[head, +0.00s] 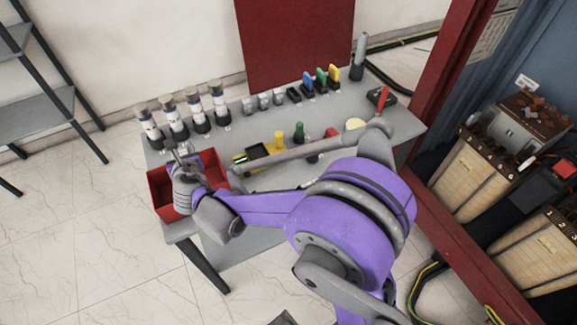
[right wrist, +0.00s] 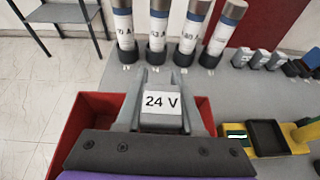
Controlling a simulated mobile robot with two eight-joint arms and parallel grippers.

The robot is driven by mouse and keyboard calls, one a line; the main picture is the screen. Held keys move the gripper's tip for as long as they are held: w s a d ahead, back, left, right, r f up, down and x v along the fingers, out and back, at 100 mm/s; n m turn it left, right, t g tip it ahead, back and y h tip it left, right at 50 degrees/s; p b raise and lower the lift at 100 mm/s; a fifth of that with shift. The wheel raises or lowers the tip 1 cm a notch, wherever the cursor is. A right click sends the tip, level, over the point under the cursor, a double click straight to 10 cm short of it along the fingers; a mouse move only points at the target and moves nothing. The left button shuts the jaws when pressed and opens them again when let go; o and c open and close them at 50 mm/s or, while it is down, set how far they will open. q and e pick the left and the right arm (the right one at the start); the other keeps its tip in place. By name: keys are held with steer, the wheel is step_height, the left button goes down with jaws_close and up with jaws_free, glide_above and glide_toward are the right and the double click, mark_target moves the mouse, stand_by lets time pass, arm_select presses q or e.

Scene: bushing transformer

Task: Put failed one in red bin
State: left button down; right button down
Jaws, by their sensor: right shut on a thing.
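The red bin (head: 160,190) stands at the left front corner of the grey table. It also shows in the right wrist view (right wrist: 80,120) on both sides of my gripper. My right gripper (head: 176,153) is above the bin. In the right wrist view its fingers (right wrist: 162,80) are shut on a grey block (right wrist: 162,121) with a white label reading "24 V". The block appears over the bin; its height above the bin floor cannot be told. My gripper and arm hide most of the block in the head view. My left gripper is not in view.
Several labelled cylinders (head: 195,110) stand upright just behind the bin. A row of small grey blocks (head: 263,102) and coloured-handled items (head: 321,80) continues right. A multimeter-like black and yellow item (right wrist: 268,137) lies right of the bin.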

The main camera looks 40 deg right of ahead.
steer(key=shift+c, duration=2.2)
jaws_free()
steer(key=shift+s, duration=0.1)
steer(key=v, duration=1)
steer(key=shift+s+a+r, duration=0.15)
steer(key=shift+s+r, duration=0.05)
steer(key=shift+s, duration=0.05)
